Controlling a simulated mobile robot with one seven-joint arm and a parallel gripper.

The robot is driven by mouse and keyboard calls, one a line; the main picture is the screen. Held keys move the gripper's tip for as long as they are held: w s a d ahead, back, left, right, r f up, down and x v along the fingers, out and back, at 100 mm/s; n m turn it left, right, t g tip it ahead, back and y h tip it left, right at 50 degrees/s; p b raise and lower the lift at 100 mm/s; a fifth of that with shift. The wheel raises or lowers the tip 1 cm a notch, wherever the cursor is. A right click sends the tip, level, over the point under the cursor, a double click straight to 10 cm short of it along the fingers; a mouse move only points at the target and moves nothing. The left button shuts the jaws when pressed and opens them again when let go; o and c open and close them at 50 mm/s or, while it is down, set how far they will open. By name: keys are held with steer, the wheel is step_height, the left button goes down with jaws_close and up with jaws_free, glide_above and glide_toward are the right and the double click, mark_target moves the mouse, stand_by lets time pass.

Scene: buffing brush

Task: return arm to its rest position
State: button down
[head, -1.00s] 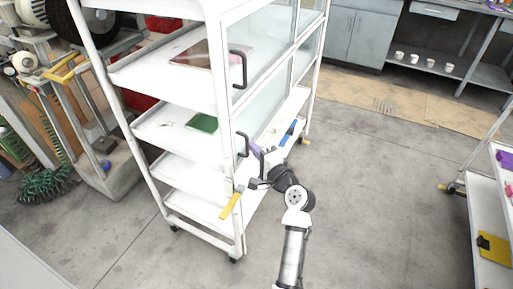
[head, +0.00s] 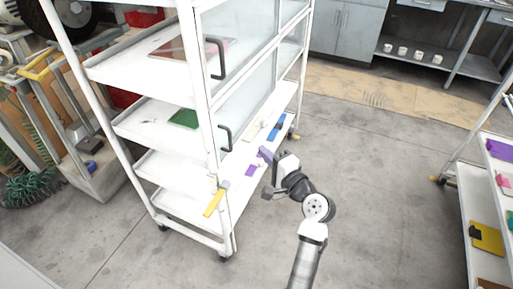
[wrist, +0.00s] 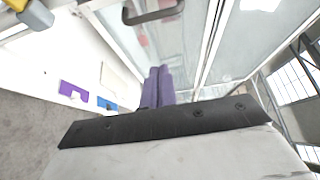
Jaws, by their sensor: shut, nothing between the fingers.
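My gripper (head: 266,154) is in front of the white shelf cart, to the right of its lower black door handle. In the wrist view its two purple fingers (wrist: 159,84) lie side by side, shut, with nothing between them. My arm comes up from the bottom of the head view and bends at the elbow. It appears clear of the cart, though the exact gap at the fingertips cannot be told.
The shelf cart (head: 133,76) has a lower black handle (head: 224,138). A purple piece (head: 251,170), a blue piece (head: 277,127) and a yellow piece (head: 214,202) are on its lower part. Another cart (head: 484,205) stands at right. Floor between them is clear.

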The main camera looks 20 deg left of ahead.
steer(key=shift+s+d, duration=0.3)
steer(key=shift+d, duration=0.05)
